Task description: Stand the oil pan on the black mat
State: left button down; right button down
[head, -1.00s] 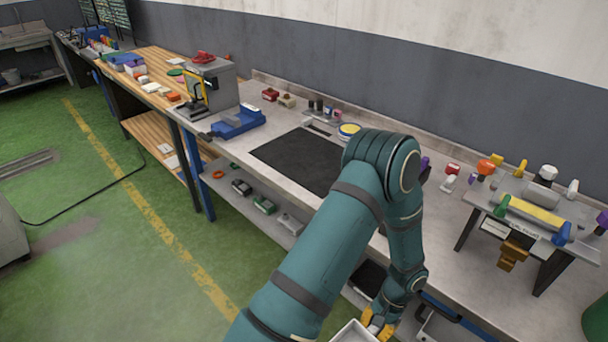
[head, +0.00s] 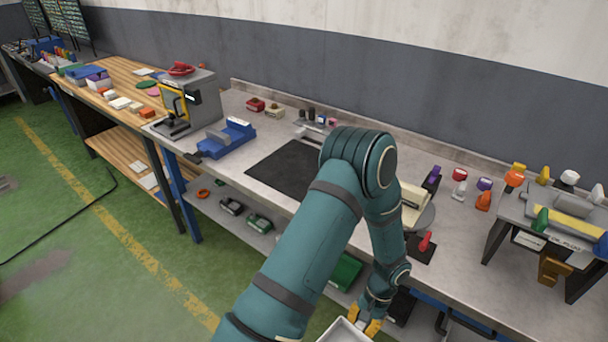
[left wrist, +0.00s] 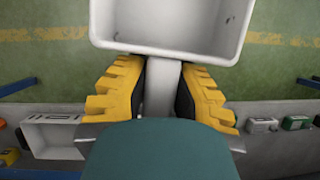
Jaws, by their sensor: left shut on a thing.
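The oil pan (head: 343,331) is a pale, open box with a short handle, at the bottom edge of the head view and partly cut off. It also fills the top of the left wrist view (left wrist: 170,46). My left gripper (head: 366,322) is shut on its handle, the yellow fingers on either side of it in the left wrist view (left wrist: 161,90). The pan hangs in front of the bench, over the green floor. The black mat (head: 285,168) lies flat on the bench top, its right part hidden behind my left arm. My right gripper is not in view.
A blue tray-like fixture (head: 227,138) and a grey machine (head: 190,100) stand left of the mat. Small bottles and a pale block are behind it. A round plate with a cream part (head: 415,207) and a grey stand (head: 560,225) are to the right. The visible mat surface is clear.

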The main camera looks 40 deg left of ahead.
aim_at(310, 172)
jog(key=j, duration=0.55)
jog(key=k+j+z, duration=0.15)
jog(key=j, duration=0.9)
jog(key=k+z, duration=0.05)
